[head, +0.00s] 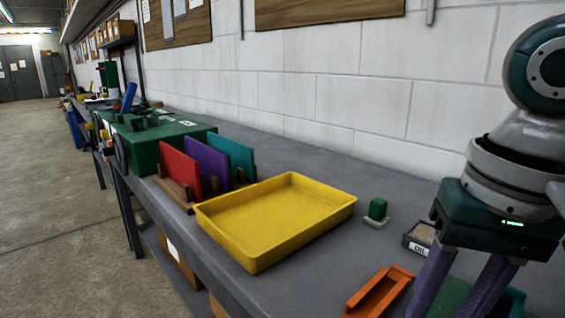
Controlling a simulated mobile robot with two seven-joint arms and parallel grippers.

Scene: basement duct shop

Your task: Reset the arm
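My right gripper (446,302) hangs at the lower right over the grey workbench (325,160), pointing down. Its two purple fingers are apart, with a gap between them. The fingertips run out of the bottom edge, so what lies right at the tips is hidden. I see nothing held between the visible parts of the fingers. My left gripper is not in view.
A yellow tray (275,222) stands empty mid-bench. Left of it, red (180,170), purple (207,165) and teal (236,155) panels stand in a wooden rack. A green block (377,209), a labelled box (418,238) and an orange holder (379,291) are near my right gripper.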

